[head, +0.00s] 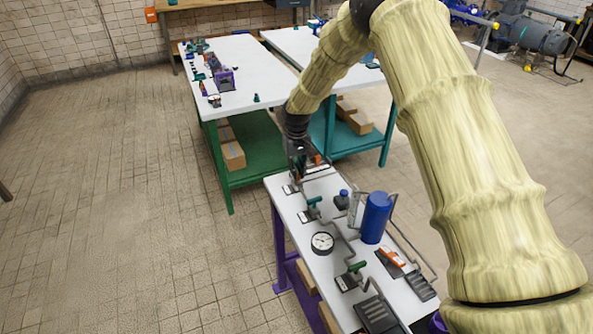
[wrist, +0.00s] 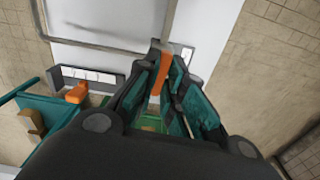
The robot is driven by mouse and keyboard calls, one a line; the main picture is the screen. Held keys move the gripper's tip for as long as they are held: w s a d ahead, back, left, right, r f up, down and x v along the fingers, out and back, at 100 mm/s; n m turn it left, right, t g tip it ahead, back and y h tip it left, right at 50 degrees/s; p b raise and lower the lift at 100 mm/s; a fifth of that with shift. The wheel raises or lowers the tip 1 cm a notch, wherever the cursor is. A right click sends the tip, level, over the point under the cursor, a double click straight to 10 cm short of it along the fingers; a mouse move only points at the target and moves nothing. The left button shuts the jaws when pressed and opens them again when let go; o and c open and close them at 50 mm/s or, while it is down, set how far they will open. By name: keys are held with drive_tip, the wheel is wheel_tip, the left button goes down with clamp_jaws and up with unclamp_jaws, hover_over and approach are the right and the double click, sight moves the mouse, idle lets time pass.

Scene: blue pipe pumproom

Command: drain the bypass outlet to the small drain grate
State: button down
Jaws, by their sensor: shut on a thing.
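My gripper (head: 301,168) is low over the far end of the narrow white bench. In the wrist view, its dark and teal fingers (wrist: 167,60) are closed around an orange handle (wrist: 160,75), beside a grey pipe (wrist: 169,20). A second orange piece (wrist: 77,93) lies to the left on a grey strip, apart from the fingers. In the head view, dark slatted grates show at the near end: a larger one (head: 376,314) and a smaller one (head: 421,286). I cannot tell which fitting is the bypass outlet. The fingers hide part of the held handle.
The bench (head: 290,208) carries a pressure gauge (head: 322,242), a blue cylinder (head: 376,218), green-handled valves (head: 357,267), an orange-handled piece (head: 391,257) and grey pipes. Tables with green (head: 250,150) and teal frames stand beyond. The tiled floor at left is clear.

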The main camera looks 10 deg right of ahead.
drive_tip(key=shift+r+n, duration=0.15)
drive_tip(key=shift+n, duration=0.55)
drive_tip(key=c, duration=1.5)
unclamp_jaws()
wheel_tip(320, 180, up, 12)
drive_tip(key=shift+f, duration=0.1)
